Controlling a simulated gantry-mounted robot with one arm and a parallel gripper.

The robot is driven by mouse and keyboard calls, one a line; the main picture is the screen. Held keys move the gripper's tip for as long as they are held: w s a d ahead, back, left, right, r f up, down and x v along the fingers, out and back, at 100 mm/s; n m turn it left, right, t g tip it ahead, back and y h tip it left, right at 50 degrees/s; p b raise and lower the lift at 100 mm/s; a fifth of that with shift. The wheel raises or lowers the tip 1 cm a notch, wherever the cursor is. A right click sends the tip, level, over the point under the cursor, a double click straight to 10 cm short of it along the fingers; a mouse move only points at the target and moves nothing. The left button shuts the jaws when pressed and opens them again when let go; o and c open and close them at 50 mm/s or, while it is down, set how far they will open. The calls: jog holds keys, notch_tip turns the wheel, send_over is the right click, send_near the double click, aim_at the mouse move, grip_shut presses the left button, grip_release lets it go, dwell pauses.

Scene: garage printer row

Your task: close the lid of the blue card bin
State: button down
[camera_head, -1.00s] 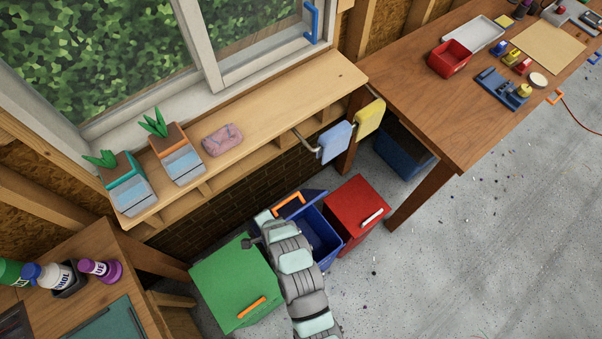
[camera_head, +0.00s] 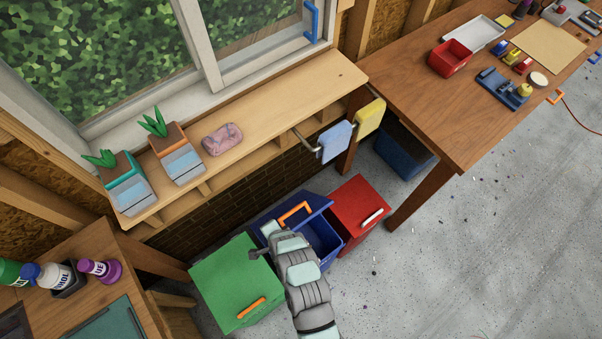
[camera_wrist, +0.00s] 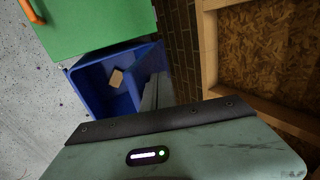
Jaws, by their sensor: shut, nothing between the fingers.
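The blue card bin (camera_head: 331,256) stands on the floor between a green bin and a red bin. Its dark blue lid (camera_head: 319,202), with an orange handle (camera_head: 294,213), is partly open and tilted over the back of the bin. The front of the opening is uncovered. In the wrist view the blue bin (camera_wrist: 93,82) shows its open inside with a small brown card piece (camera_wrist: 117,78). My gripper (camera_head: 269,229) is shut and empty at the lid's left side, by the green bin. Whether it touches the lid is unclear. The lid is not clearly seen in the wrist view.
The green bin (camera_head: 235,285) is closed at the left, close to my arm. The red bin (camera_head: 357,205) is closed at the right. A wooden shelf (camera_head: 285,105) and brick wall are behind. Open floor (camera_head: 470,250) lies to the right.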

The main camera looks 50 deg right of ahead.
jog(key=s+f, duration=0.2)
jog(key=s, duration=0.1)
jog(key=shift+s+a+f+b, duration=0.15)
jog(key=shift+a+f+b, duration=0.15)
jog(key=shift+a+b, duration=0.1)
jog(key=shift+r, duration=0.1)
jog(key=shift+s+a+r+p, duration=0.2)
jog(key=shift+s+r+p, duration=0.35)
jog(key=shift+s+r, duration=0.5)
jog(key=shift+s+a+r+p, duration=0.15)
jog(key=shift+s+r+p, duration=0.35)
jog(key=shift+s+r, duration=0.5)
jog(key=shift+w, duration=0.1)
